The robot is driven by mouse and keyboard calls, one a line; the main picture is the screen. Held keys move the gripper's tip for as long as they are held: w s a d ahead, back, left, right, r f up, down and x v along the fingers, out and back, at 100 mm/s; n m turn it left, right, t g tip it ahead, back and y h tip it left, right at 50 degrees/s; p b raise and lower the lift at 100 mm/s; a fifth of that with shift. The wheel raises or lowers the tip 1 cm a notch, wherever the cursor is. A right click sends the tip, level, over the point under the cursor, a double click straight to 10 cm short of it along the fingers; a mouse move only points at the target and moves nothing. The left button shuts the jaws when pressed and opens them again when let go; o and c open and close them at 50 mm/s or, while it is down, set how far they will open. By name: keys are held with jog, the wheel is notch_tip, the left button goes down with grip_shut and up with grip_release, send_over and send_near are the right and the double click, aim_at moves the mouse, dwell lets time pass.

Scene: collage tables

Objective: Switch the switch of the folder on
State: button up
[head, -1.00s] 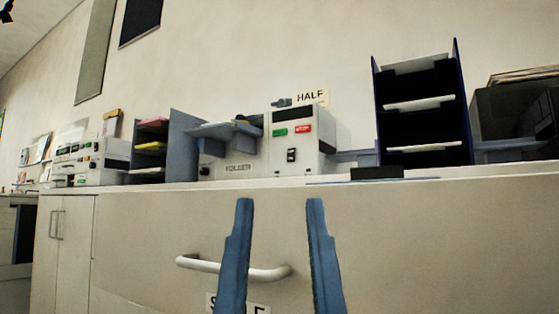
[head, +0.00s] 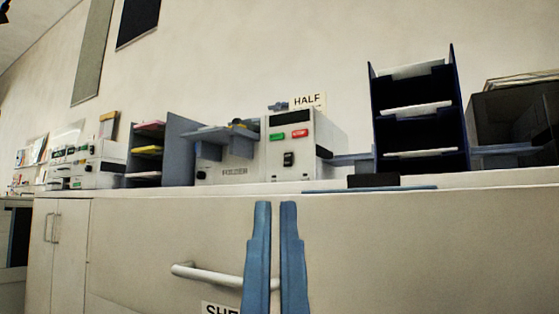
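The folder (head: 231,177) is a white machine on the cabinet top in the middle of the head view, with a grey feed tray on it. Its front panel has a green button (head: 277,136) and a red button (head: 299,134). Below them is a black switch (head: 288,159); its on or off position is too small to tell. My gripper (head: 275,206) has blue fingers pointing up in front of the cabinet, below the switch in the picture. The fingers are nearly together with only a narrow gap, and nothing shows between them.
A dark blue paper rack (head: 421,118) stands right of the folder, with a small black block (head: 373,180) in front. A smaller rack with coloured paper (head: 148,150) and another white machine (head: 97,165) stand left. The cabinet front has a white handle (head: 205,276).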

notch_tip(320, 180, up, 61)
jog(key=p, duration=6)
jog(key=shift+r+p, duration=0.2)
jog(key=shift+p, duration=0.1)
grip_shut()
jog(key=shift+f, duration=0.15)
